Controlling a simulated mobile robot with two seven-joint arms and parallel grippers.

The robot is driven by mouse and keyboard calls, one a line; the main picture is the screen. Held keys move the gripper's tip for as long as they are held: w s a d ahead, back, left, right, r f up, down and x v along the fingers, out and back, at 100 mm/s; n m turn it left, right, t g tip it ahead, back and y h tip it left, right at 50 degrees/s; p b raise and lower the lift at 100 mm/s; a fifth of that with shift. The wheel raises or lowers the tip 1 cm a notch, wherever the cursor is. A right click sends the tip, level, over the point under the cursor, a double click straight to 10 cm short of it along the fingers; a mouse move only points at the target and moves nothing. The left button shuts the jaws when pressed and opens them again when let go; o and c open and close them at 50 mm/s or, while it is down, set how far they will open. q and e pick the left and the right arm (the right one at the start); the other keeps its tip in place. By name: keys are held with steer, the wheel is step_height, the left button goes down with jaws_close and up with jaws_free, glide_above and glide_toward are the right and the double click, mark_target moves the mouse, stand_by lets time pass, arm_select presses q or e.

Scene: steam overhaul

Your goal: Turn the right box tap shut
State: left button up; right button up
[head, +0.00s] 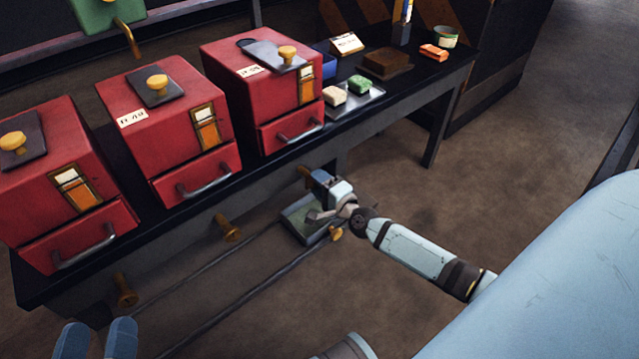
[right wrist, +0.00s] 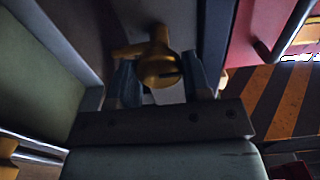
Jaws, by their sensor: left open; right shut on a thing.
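The right red box (head: 262,88) stands on the dark bench, with a small drawer and an orange gauge on its front. Below it, a brass tap (head: 305,173) juts from the bench's front, mostly hidden by my right gripper (head: 321,183). In the right wrist view, the brass tap (right wrist: 160,68) sits between the blue fingers of my right gripper (right wrist: 163,78), which is shut on it. A handle-like part of the tap points left there. My left gripper (head: 96,338) is open and empty at the bottom left of the head view.
Two more red boxes, the middle one (head: 165,110) and the left one (head: 60,180), have their own brass taps (head: 228,228) (head: 125,291) below. A shallow tray (head: 293,222) lies under my right gripper. Long dark rods run along the floor.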

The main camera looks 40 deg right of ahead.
arm_select(q)
steer(key=shift+f, duration=0.1)
arm_select(e)
steer(key=o, duration=0.9)
arm_select(q)
steer(key=shift+s+f, duration=0.1)
steer(key=shift+s, duration=0.05)
step_height(320, 180, up, 4)
steer(key=shift+a+f+t+p, duration=0.15)
steer(key=shift+t+p, duration=0.65)
steer(key=shift+p, duration=0.45)
arm_select(e)
steer(key=s, duration=0.9)
steer(key=s+d, duration=0.1)
steer(key=s, duration=0.4)
arm_select(q)
steer(key=shift+s, duration=0.1)
